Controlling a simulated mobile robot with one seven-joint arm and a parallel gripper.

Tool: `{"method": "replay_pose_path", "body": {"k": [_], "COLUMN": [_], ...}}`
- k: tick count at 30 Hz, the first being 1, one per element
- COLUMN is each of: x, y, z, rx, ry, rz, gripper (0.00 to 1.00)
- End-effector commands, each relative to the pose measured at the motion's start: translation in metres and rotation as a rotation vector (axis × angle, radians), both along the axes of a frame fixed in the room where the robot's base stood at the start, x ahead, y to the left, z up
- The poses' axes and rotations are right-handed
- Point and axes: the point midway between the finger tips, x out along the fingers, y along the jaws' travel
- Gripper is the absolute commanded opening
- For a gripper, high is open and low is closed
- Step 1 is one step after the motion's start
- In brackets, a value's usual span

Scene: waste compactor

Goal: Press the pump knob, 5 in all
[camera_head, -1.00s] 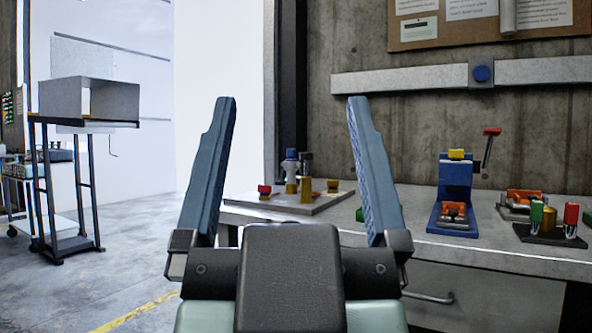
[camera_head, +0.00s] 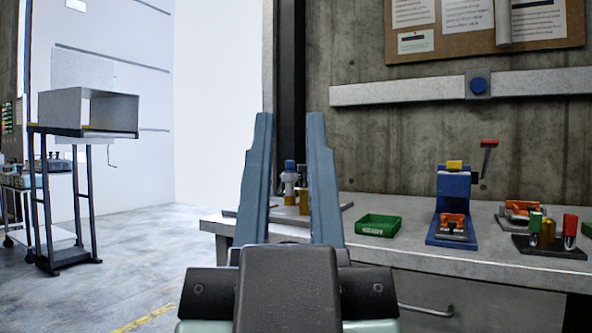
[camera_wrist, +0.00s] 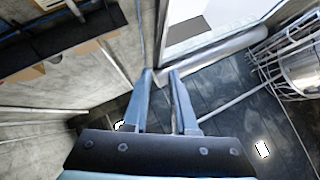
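My gripper (camera_head: 291,118) is raised in front of my body, its two blue-grey fingers upright and partly open with nothing between them. Its fingers also show apart and empty in the wrist view (camera_wrist: 160,75). Behind the fingers, on the bench's left end, stands a blue-topped white fitting (camera_head: 290,166) on a pale plate, with a brass post (camera_head: 304,200) beside it. My fingers hide much of this group, and I cannot tell for sure which part is the pump knob. My gripper is apart from it.
The grey bench (camera_head: 420,258) carries a green tray (camera_head: 378,225), a blue stand (camera_head: 453,205) with a yellow top, an orange clamp (camera_head: 522,208) and a block with coloured cylinders (camera_head: 548,240). A shelf cart (camera_head: 62,190) stands left. The floor between is clear.

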Motion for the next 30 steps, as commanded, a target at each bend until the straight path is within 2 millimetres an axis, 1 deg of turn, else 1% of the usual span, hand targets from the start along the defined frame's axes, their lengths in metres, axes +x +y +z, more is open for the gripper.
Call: {"method": "replay_pose_path", "body": {"k": [1, 3, 4, 30], "x": [0.0000, 0.0000, 0.0000, 0.0000], "y": [0.0000, 0.0000, 0.0000, 0.0000], "z": [0.0000, 0.0000, 0.0000, 0.0000], "rx": [0.000, 0.000, 0.000, 0.000], "ry": [0.000, 0.000, 0.000, 0.000], "rz": [0.000, 0.000, 0.000, 0.000], "gripper": [0.15, 0.03, 0.00, 0.00]}}
